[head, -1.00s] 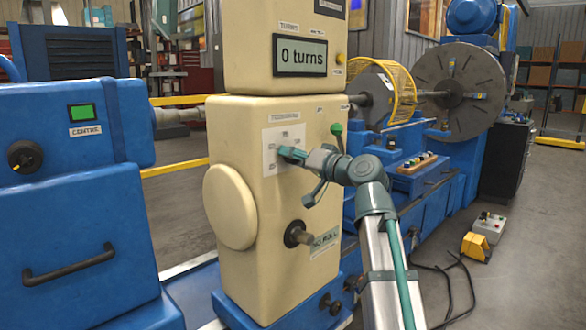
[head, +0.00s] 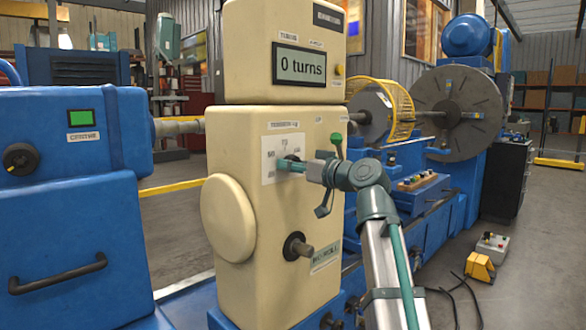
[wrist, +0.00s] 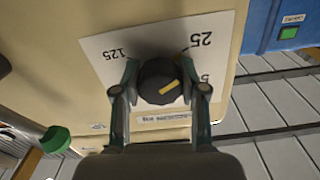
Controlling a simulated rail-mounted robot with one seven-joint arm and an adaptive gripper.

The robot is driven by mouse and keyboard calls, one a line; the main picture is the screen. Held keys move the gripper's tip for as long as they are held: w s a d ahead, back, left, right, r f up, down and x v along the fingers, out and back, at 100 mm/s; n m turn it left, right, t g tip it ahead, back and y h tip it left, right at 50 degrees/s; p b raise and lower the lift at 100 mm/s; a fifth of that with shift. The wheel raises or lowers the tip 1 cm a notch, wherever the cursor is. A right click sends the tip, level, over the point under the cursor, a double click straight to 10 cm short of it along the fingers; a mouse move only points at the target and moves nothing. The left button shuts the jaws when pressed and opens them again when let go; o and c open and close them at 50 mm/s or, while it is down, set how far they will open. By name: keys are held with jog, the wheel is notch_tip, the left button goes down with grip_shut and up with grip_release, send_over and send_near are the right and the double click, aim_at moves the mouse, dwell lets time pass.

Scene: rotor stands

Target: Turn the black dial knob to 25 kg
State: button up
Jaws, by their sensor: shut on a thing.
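The black dial knob (wrist: 152,84) sits on a white scale plate (wrist: 100,50) on the cream machine housing. My gripper (wrist: 160,78) is shut on the knob, one finger on each side, in the wrist view. A "125" (wrist: 118,54) shows at the left of the plate. In the head view my gripper (head: 290,164) reaches the plate (head: 270,148) from the right and hides part of the knob.
The display (head: 300,66) above reads "0 turns". A blue machine (head: 70,200) is at the left.

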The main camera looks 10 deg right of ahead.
jog(key=o, duration=1.2)
jog(key=shift+c, duration=0.2)
jog(key=shift+s+d, duration=0.1)
jog(key=v, duration=1.1)
jog(key=shift+s+d, duration=0.2)
jog(key=shift+s, duration=0.1)
